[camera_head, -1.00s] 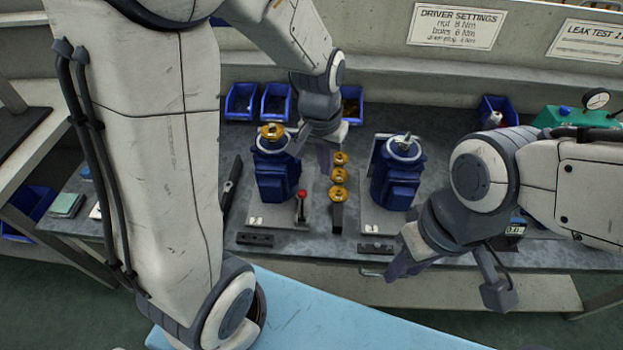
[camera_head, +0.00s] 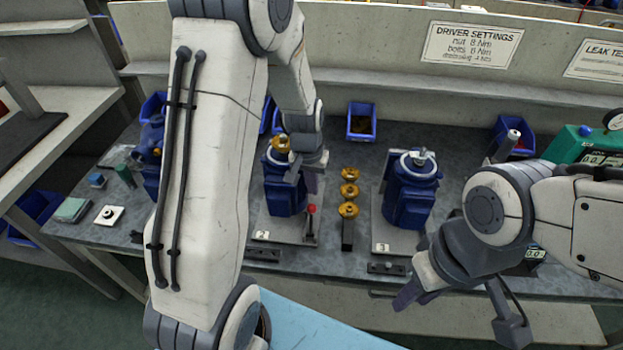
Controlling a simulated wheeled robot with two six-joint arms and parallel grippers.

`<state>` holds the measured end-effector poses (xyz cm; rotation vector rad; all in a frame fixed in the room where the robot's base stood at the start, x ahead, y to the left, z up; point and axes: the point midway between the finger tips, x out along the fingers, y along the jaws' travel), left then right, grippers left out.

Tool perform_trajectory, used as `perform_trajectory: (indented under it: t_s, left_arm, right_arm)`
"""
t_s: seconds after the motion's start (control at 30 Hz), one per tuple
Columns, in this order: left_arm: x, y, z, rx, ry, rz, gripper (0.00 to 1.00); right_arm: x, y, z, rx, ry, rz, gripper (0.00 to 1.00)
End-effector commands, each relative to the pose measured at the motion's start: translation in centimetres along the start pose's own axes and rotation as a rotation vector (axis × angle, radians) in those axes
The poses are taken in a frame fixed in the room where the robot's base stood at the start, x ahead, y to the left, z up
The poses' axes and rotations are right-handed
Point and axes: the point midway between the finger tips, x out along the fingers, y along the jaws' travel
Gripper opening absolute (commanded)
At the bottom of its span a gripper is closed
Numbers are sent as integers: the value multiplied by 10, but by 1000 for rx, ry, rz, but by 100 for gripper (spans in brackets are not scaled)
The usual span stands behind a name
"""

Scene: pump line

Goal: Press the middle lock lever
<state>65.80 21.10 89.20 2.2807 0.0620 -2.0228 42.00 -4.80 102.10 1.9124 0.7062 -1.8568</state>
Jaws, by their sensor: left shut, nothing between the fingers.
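The middle lock lever (camera_head: 311,210) has a red knob and stands upright on the plate marked 2, at the front right of the middle blue pump (camera_head: 285,192). My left gripper (camera_head: 314,186) is shut and empty, pointing down just above and slightly behind the red knob in the picture. A small gap seems to show between them, but I cannot tell whether they touch. My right gripper (camera_head: 404,298) hangs in front of the bench edge at the right, away from the lever. Its fingers are seen edge-on, so its opening is unclear.
A rack of brass rings (camera_head: 349,191) stands just right of the lever. Another blue pump (camera_head: 410,190) sits on the plate marked 3. A third pump (camera_head: 151,150) is partly hidden behind my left arm. Blue bins (camera_head: 361,122) line the back.

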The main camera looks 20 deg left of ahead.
Motion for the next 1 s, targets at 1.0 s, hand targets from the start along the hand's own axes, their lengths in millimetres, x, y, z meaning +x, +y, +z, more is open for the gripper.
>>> perform_trajectory:
  t_s: [1.0]
  left_arm:
    - [48, 2, -5, 1, 1, 0, 0]
  right_arm:
    - [-1, 0, 0, 0, 0, 0, 36]
